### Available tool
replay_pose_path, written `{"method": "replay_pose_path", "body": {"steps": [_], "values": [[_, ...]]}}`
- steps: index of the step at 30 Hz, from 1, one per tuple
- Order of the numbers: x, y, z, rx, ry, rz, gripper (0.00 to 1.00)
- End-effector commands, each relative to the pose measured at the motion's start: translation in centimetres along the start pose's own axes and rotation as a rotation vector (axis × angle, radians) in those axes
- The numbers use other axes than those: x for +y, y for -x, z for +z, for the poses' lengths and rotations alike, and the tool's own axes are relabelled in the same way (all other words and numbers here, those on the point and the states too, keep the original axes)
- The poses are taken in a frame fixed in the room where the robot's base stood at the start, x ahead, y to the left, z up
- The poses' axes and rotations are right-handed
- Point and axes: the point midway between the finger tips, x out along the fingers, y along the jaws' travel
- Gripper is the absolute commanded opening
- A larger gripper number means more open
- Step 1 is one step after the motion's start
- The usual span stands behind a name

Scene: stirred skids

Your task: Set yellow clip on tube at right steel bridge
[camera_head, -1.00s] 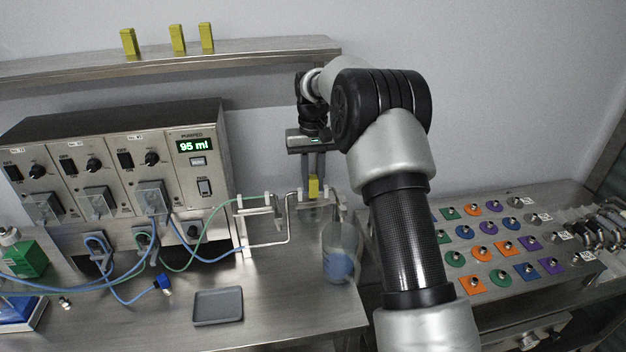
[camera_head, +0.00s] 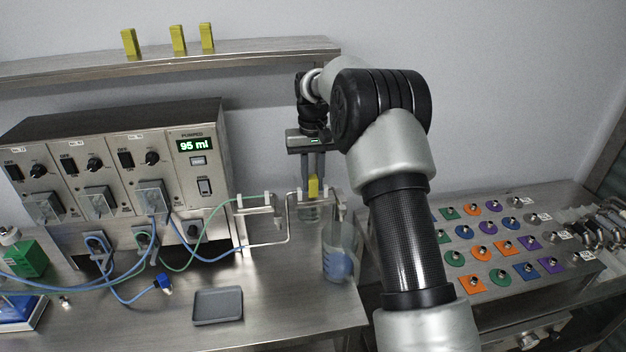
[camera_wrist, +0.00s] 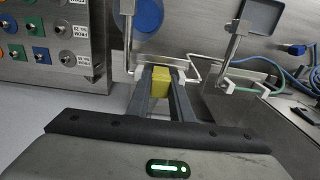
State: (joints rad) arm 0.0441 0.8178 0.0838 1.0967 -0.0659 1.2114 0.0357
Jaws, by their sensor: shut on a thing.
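My gripper (camera_head: 314,182) is shut on a yellow clip (camera_head: 313,187), fingers pointing down. The clip is at the right steel bridge (camera_head: 330,200), above its top bar; it also shows between the fingertips in the wrist view (camera_wrist: 160,77). Whether the clip is around the tube or only close above it, I cannot tell. A thin tube (camera_head: 289,222) bends up from the left steel bridge (camera_head: 240,228) toward the right one. Other yellow clips (camera_head: 129,42), (camera_head: 178,38) and (camera_head: 207,36) stand upright on the wall shelf.
A clear beaker with blue contents (camera_head: 338,265) stands just below the right bridge. The pump unit (camera_head: 115,150) with hoses is at left. A grey tray (camera_head: 218,307) lies in front. Bare bench surrounds the tray.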

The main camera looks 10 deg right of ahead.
Motion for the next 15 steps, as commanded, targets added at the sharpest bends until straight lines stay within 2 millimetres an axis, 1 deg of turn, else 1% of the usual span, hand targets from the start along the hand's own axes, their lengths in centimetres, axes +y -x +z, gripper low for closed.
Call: {"method": "replay_pose_path", "body": {"steps": [1, 13, 14, 15], "values": [[0.0, -1.95, 0.7, -0.03, 0.0, 0.0, 0.02], [0.02, -2.4, 0.68, -0.027, -0.001, 0.0, 0.02], [0.02, -2.41, 0.68, -0.027, -0.001, 0.0, 0.21], [0.02, -2.41, 0.67, -0.027, -0.001, 0.0, 0.28]]}}
